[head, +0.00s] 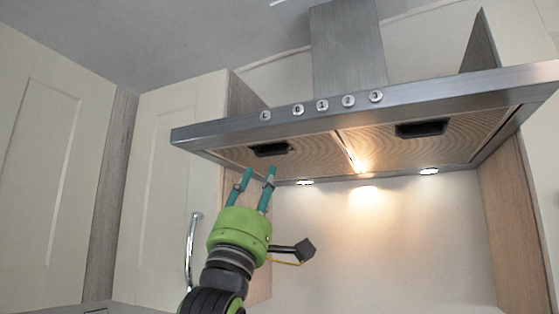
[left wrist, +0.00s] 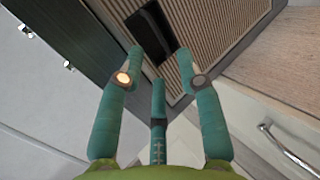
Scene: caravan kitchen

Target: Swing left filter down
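The left filter (head: 237,155) is a ribbed panel in the underside of the range hood (head: 300,122), level with the hood's bottom, with a black recessed handle (head: 270,149). My left gripper (head: 260,172) is just below that handle in the head view, its teal fingers pointing up and apart. In the left wrist view the left gripper (left wrist: 160,68) has its fingers spread around the line to the black handle (left wrist: 152,32) on the ribbed filter (left wrist: 212,30). Nothing shows between the fingers. I cannot tell whether a fingertip touches the handle. My right gripper is not in view.
The right filter (head: 470,127) with its own black handle (head: 421,128) sits beside the left one. A cabinet (head: 165,190) with a metal handle (head: 192,245) stands left of the hood. The wall (head: 390,240) below the hood is bare.

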